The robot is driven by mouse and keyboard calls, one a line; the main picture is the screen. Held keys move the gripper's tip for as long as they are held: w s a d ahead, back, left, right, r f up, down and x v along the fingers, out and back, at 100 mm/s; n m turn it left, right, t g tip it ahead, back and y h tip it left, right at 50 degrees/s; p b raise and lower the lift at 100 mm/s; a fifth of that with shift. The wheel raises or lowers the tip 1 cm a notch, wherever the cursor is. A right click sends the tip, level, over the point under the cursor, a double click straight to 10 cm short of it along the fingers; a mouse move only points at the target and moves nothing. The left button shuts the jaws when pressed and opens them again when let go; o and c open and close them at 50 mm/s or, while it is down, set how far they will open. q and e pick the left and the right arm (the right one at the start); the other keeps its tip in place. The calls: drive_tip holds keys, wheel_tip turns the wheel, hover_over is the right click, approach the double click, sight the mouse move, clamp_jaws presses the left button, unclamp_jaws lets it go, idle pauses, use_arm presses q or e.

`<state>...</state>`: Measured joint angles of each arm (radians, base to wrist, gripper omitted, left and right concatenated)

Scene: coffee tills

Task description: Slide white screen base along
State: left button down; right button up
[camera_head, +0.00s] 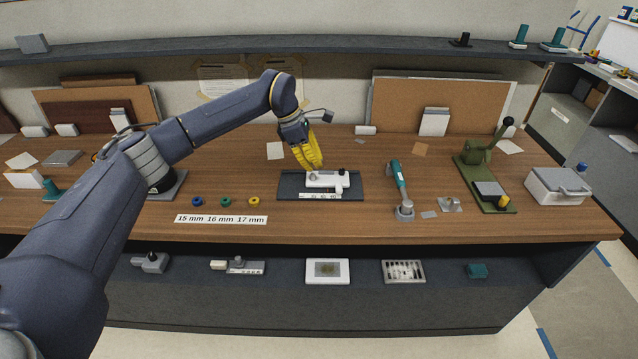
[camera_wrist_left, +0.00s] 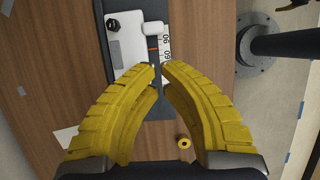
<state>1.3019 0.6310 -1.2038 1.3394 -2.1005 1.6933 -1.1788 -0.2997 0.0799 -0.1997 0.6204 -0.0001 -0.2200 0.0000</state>
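The white screen base (camera_head: 322,182) is a pale block with dark and light knobs on top. It sits on a dark mat (camera_head: 291,188) at the middle of the bench, with a marked white strip along its front. My left gripper (camera_head: 314,166), with yellow ribbed fingers, points down at the back of the base. In the left wrist view the base (camera_wrist_left: 125,45) lies beyond and left of the fingertips (camera_wrist_left: 158,67). A narrow gap shows between the tips, with nothing held. Contact with the base cannot be told. My right gripper is not in view.
Blue, green and yellow rings (camera_head: 226,202) lie left of the mat, behind a size label (camera_head: 220,219). A teal-handled tool (camera_head: 400,184) stands to the right, then a green lever press (camera_head: 480,165) and a white box (camera_head: 558,187). Bare wood surrounds the mat.

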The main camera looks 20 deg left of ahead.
sight(334, 193)
use_arm(q)
drive_tip(key=shift+x, duration=4.85)
drive_tip(key=shift+w+a+f, duration=0.1)
drive_tip(key=shift+a, duration=0.1)
drive_tip(key=shift+w+d, duration=0.2)
drive_tip(key=shift+d, duration=0.6)
